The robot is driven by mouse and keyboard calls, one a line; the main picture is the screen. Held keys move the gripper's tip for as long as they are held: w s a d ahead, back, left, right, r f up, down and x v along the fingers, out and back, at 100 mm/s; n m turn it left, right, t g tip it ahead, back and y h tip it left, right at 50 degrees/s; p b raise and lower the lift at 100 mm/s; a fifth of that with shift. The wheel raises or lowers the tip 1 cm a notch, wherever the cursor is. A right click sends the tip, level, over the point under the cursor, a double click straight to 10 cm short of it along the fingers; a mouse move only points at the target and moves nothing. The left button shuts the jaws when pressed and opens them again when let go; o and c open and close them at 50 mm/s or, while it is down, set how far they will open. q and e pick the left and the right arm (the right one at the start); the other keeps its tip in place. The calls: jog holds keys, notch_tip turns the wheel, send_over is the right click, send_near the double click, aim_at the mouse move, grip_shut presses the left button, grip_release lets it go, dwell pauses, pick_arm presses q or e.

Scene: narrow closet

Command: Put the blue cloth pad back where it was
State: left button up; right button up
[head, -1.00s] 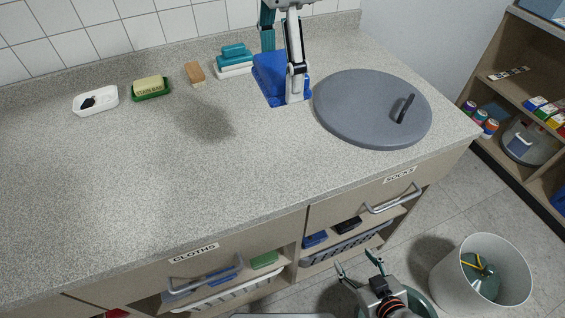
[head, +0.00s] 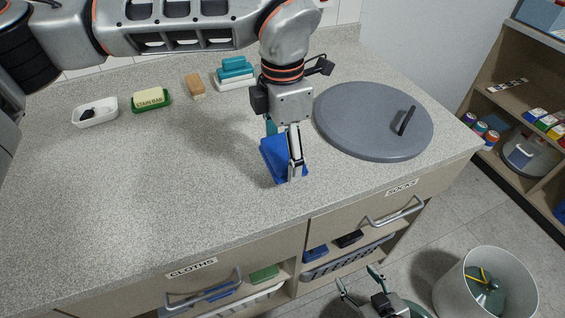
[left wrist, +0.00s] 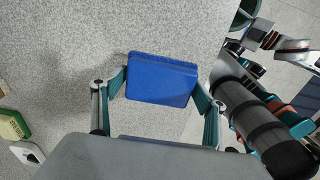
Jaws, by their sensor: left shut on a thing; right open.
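The blue cloth pad (head: 274,158) is in my left gripper (head: 284,152), over the worktop left of the grey round lid. In the left wrist view the pad (left wrist: 162,80) sits between the two fingers, which are shut on its sides. I cannot tell whether it touches the worktop. My right gripper (head: 361,284) is open and empty, low in front of the cabinet. The CLOTHS label (head: 191,268) and SOCKS label (head: 401,188) mark the cabinet front.
On the worktop (head: 130,200) stand a white dish (head: 95,112), a stain bar in a green dish (head: 151,99), a brown block (head: 195,85), a teal stack (head: 235,70) and the grey lid (head: 365,120). A white bin (head: 485,285) stands on the floor. The worktop's front left is clear.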

aim_at(283, 149)
pick_arm(q)
jog(key=shift+f, duration=2.05)
jog(key=shift+f, duration=0.1)
jog(key=o, duration=1.1)
jog(key=shift+c, duration=0.2)
notch_tip(283, 149, up, 12)
jog(key=shift+r, duration=0.15)
